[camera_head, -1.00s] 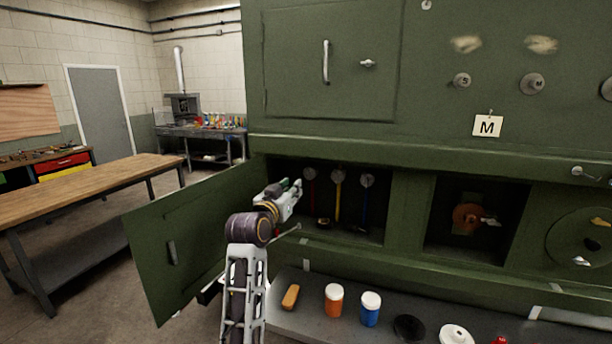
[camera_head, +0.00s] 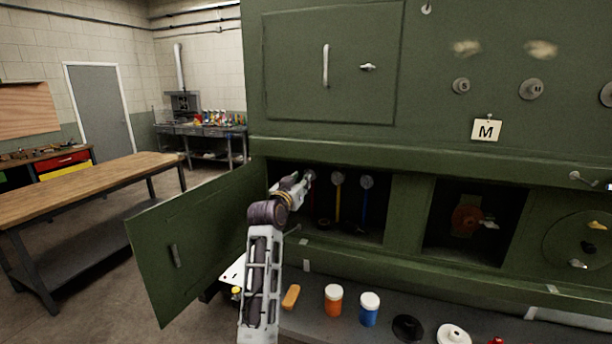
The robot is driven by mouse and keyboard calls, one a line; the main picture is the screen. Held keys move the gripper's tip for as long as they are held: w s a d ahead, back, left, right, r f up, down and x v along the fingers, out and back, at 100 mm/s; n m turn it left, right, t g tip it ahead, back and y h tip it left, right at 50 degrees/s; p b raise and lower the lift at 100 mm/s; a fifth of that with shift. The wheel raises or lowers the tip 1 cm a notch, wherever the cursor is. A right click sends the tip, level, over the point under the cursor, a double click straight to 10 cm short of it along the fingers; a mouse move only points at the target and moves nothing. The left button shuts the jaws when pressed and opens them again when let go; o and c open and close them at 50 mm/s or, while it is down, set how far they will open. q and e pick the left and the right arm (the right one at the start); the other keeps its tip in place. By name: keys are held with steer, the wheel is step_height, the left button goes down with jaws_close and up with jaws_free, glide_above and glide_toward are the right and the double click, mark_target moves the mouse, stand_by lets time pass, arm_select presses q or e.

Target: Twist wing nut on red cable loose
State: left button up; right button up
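The red cable (camera_head: 312,205) hangs inside the open left compartment, at the left of a yellow cable (camera_head: 338,205) and a blue cable (camera_head: 365,208). Each cable has a round grey fitting at its top. The fitting of the red cable (camera_head: 310,175) is partly hidden by my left gripper (camera_head: 304,183). The gripper reaches into the compartment and its tip is at or right beside that fitting. I cannot tell whether it touches, or whether its fingers are open or shut. My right gripper is not in view.
The compartment door (camera_head: 195,245) is swung open to the left of my arm. Below, the grey ledge (camera_head: 322,332) bears an orange block (camera_head: 291,297), an orange jar (camera_head: 333,301), a blue jar (camera_head: 369,310) and round lids. A second compartment (camera_head: 490,190) is at the right.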

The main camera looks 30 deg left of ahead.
arm_select(q)
steer(key=shift+p+x, duration=0.7)
steer(key=shift+x, duration=2.25)
jaws_close()
